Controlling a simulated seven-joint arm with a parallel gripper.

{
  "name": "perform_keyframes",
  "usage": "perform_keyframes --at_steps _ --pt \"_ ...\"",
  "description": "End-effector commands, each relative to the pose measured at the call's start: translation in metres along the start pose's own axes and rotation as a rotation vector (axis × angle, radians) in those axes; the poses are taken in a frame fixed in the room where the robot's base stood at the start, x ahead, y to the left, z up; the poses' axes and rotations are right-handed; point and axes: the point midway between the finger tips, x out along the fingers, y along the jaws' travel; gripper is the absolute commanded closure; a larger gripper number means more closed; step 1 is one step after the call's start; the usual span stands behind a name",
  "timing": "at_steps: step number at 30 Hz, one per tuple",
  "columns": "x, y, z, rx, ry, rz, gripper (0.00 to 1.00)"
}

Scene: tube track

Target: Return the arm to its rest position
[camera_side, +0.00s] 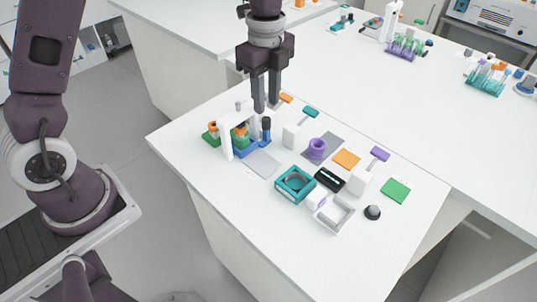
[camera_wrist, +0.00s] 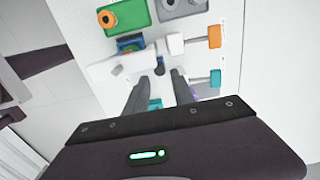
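My gripper (camera_side: 266,108) points down above the white table, behind the white arch frame (camera_side: 226,134). Its fingers are apart with nothing between them; in the wrist view the gap between the fingertips (camera_wrist: 161,76) is also empty. A dark-capped blue tube (camera_side: 266,128) stands upright below the fingers, beside the arch. Its dark top (camera_wrist: 160,69) shows past the fingertips in the wrist view. A blue base with an orange-topped green piece (camera_side: 241,138) sits at the arch, partly hidden by it.
A green block with an orange top (camera_side: 211,136) stands left of the arch. A teal open box (camera_side: 294,184), a black block (camera_side: 330,179), a grey tray (camera_side: 335,214), a purple ring-shaped piece (camera_side: 317,148) and a green pad (camera_side: 395,191) lie to the right. The table's front strip is clear.

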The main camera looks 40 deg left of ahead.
Motion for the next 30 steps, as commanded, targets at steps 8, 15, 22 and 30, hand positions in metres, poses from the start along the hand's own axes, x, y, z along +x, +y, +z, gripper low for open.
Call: perform_keyframes --at_steps 8,15,22,30 --pt "-0.004 0.001 0.000 0.001 0.000 0.002 0.70" --pt "-0.058 0.037 0.008 -0.256 -0.009 -0.097 0.70" --pt "-0.128 0.164 0.025 -1.010 0.138 -0.317 0.70" --pt "-0.120 0.242 0.028 -1.504 0.370 -0.384 0.70"
